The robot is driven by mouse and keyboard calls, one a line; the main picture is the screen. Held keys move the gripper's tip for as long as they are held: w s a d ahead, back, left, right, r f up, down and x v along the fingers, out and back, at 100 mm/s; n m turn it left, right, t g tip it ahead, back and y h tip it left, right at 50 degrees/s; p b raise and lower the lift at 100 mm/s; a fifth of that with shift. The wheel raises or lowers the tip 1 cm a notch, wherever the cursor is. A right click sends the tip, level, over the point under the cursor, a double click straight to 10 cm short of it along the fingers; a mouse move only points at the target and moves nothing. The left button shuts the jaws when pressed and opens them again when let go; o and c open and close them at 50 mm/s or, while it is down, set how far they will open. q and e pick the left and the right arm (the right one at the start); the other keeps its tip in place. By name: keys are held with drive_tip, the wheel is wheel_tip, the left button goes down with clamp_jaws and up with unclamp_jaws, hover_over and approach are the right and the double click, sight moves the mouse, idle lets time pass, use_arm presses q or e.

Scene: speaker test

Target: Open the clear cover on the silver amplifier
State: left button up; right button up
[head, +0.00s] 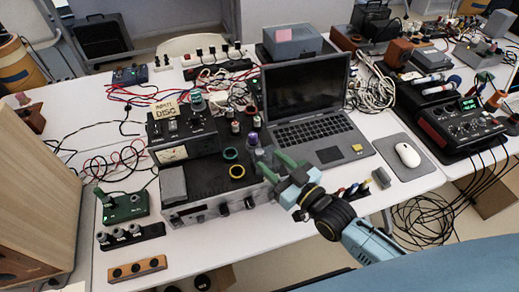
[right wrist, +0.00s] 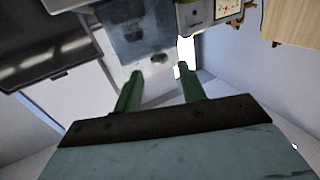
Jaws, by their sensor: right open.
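The silver amplifier (head: 222,206) sits near the table's front edge in the head view, with a row of knobs on its silver front and a dark top. I cannot clearly make out a clear cover on it in the head view. My right gripper (head: 277,166) is open and empty, its green fingers at or above the amplifier's right end; contact cannot be told. In the right wrist view the open fingers (right wrist: 160,82) point toward a bluish, smeared panel (right wrist: 130,35), which may be the cover. My left gripper is not in view.
An open laptop (head: 305,105) stands behind and right of my right gripper. A mouse pad (head: 400,155) is at right, a wooden speaker (head: 35,190) at left. Cables lie at left and behind.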

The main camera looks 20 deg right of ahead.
sight(261, 153)
drive_tip(key=shift+x, duration=2.8)
drive_tip(key=shift+c, duration=0.4)
clamp_jaws()
